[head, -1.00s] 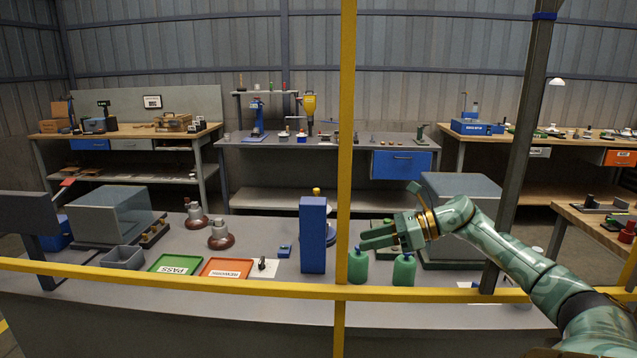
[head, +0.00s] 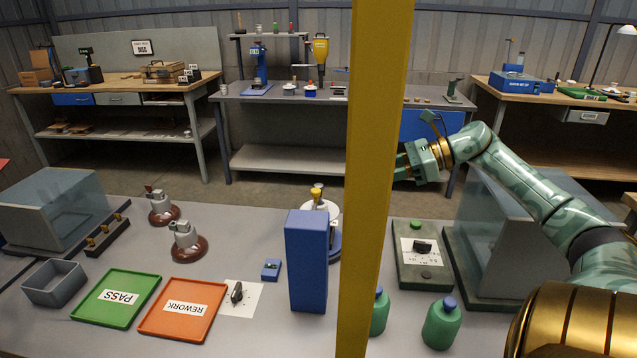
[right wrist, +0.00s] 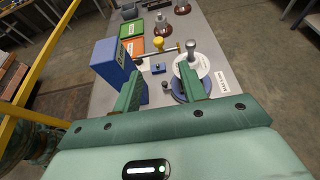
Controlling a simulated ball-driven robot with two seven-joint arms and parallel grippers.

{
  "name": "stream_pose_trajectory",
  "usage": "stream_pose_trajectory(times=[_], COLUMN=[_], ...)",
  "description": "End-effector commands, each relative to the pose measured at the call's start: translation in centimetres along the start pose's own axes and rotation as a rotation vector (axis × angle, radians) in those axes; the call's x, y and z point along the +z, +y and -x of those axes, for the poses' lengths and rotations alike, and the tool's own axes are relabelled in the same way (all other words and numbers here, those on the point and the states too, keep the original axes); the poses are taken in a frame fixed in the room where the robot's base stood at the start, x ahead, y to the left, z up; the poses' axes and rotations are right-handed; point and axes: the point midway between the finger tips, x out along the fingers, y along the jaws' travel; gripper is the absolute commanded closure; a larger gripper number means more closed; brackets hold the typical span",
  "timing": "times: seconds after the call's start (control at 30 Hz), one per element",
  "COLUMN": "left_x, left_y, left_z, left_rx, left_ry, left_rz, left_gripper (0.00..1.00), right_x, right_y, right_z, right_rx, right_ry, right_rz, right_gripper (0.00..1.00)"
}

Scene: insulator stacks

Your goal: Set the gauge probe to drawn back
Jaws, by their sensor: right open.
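A round device with a blue base and white disc (head: 334,215) stands behind a tall blue block, which hides much of it. A yellow knob (head: 317,192) shows at its top. The right wrist view shows the white disc (right wrist: 191,74), a grey post (right wrist: 191,52) and the yellow knob (right wrist: 159,44) on a thin horizontal bar. This looks like the gauge; I cannot tell how far its probe is out. My right gripper (head: 404,168) is open and empty, in the air to the right of the device, beyond the yellow post. My left gripper is not in view.
The tall blue block (head: 308,262) stands close to the device. A yellow post (head: 371,200) crosses the head view. Green bottles (head: 442,323), a green-grey panel with a dark knob (head: 425,262), PASS (head: 117,299) and REWORK (head: 184,308) trays and a glass-sided box (head: 520,235) share the bench.

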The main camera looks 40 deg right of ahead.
Motion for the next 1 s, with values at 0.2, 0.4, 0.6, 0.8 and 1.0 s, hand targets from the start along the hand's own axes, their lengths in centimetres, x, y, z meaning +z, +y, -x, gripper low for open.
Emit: stream_pose_trajectory(times=[0.2, 0.4, 0.6, 0.8, 1.0], left_x=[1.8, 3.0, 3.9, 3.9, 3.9], left_y=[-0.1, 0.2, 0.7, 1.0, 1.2], left_z=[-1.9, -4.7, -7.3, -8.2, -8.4], left_rx=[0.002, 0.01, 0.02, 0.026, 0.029], left_ry=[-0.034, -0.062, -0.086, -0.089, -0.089], left_rz=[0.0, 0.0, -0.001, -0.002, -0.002], left_gripper=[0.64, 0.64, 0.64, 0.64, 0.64], right_x=[-0.5, -0.8, -0.7, -0.3, -0.1], right_y=[0.0, -0.1, -0.1, -0.1, 0.0], right_z=[-4.3, -9.8, -14.1, -15.5, -15.8], right_rx=[0.003, 0.003, 0.001, 0.0, -0.001], right_ry=[0.003, 0.005, 0.003, 0.001, 0.0], right_rz=[0.002, 0.003, 0.0, 0.001, 0.0], right_gripper=[0.58, 0.58, 0.58, 0.58, 0.58])
